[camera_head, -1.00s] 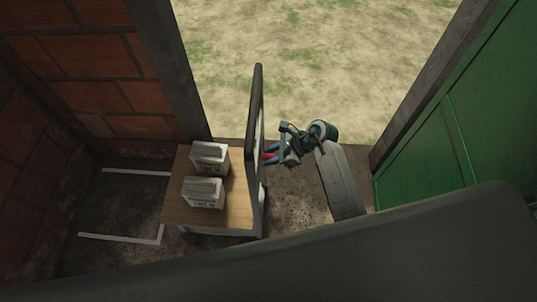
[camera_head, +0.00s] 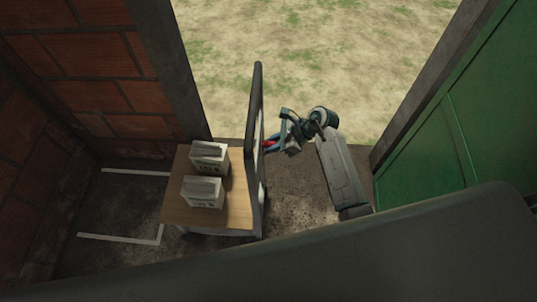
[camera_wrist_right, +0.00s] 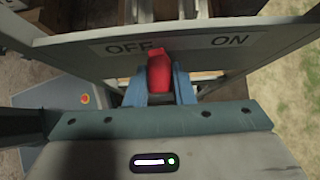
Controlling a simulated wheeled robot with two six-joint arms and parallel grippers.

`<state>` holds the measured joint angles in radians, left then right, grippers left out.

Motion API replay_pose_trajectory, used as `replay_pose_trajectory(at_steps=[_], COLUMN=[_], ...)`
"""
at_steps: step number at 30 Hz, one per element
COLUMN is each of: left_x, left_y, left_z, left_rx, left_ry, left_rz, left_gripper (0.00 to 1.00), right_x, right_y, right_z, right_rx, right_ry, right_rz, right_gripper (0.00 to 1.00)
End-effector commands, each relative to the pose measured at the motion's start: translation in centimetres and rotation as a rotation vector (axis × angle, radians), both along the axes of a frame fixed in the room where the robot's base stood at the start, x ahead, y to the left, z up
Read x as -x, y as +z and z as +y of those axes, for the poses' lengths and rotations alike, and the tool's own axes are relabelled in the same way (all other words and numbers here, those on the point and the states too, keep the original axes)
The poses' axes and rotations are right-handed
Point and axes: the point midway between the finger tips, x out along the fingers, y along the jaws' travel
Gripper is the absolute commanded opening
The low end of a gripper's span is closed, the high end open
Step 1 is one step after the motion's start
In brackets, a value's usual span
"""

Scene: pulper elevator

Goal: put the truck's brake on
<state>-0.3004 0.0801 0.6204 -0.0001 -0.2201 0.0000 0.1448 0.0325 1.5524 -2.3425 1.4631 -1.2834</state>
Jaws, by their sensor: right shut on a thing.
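The truck has a wooden deck (camera_head: 238,207) and an upright dark handle frame (camera_head: 257,105). A red brake lever (camera_wrist_right: 159,72) stands below a label plate (camera_wrist_right: 185,43) reading OFF at left and ON at right. The lever sits between the two words, nearer OFF. My right gripper (camera_wrist_right: 159,92) is shut on the lever, with a blue finger on each side. In the head view the right gripper (camera_head: 272,143) reaches the frame from its right side. My left gripper is not in view.
Two pale boxes (camera_head: 209,157) (camera_head: 202,192) stand on the deck. A brick wall (camera_head: 85,75) is at left and a green panel (camera_head: 440,130) at right. White floor lines (camera_head: 120,239) mark a bay left of the truck. Open grassy ground (camera_head: 310,60) lies beyond.

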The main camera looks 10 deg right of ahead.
Motion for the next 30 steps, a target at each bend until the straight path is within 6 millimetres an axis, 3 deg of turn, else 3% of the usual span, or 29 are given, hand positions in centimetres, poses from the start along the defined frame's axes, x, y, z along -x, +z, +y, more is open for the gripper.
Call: replay_pose_trajectory(at_steps=[7, 17, 30], left_x=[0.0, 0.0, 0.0], left_y=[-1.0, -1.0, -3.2], left_z=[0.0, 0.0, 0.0], left_rx=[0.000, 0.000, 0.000], left_ry=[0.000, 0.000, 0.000], left_rz=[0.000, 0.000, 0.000], left_gripper=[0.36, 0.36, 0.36], right_x=[-1.8, -1.9, -4.5], right_y=[0.2, 0.3, -0.3], right_z=[-0.5, -0.5, -1.3], right_rx=[0.001, 0.000, 0.001], right_ry=[0.000, 0.000, -0.001], right_rz=[-0.003, -0.003, -0.002], right_gripper=[0.16, 0.16, 0.16])
